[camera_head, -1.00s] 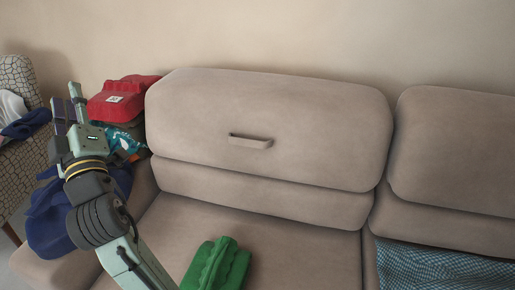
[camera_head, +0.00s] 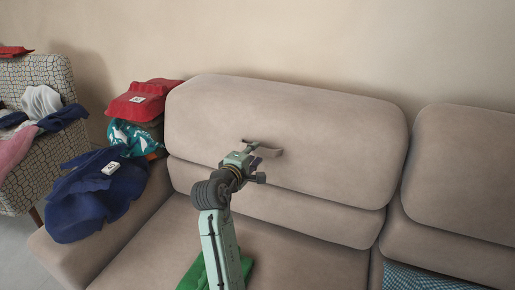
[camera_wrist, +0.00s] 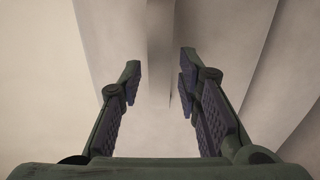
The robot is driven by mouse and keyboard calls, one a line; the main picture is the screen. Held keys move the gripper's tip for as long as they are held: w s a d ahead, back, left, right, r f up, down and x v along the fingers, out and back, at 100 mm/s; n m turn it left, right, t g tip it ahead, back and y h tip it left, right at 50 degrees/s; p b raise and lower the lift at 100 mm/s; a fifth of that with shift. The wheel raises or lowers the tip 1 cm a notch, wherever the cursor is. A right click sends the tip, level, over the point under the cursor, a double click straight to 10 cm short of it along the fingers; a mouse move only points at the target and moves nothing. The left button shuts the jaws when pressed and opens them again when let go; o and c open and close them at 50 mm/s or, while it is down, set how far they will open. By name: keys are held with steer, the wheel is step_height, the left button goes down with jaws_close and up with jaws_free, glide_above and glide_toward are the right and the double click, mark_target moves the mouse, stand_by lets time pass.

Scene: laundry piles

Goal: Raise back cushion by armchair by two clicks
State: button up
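The beige back cushion (camera_head: 330,140) nearest the armchair (camera_head: 60,70) stands at the left end of the sofa, with a seam band below it. A small beige pull handle (camera_head: 266,149) sticks out of its front face. My gripper (camera_head: 256,154) is at this handle and partly covers it. In the wrist view, my gripper (camera_wrist: 160,75) is open, its two padded fingers apart. The handle (camera_wrist: 160,40) shows as a band ahead and between the fingertips. I cannot tell whether a finger touches it.
On the left sofa arm lie a blue cloth (camera_head: 80,200) with a small white item (camera_head: 111,168), a teal patterned cloth (camera_head: 130,137) and a red cloth (camera_head: 145,98). A green cloth (camera_head: 192,275) lies on the seat. A second back cushion (camera_head: 465,180) stands right.

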mark_target(257, 150)
steer(key=shift+x, duration=1.8)
steer(key=shift+c, duration=0.5)
jaws_close()
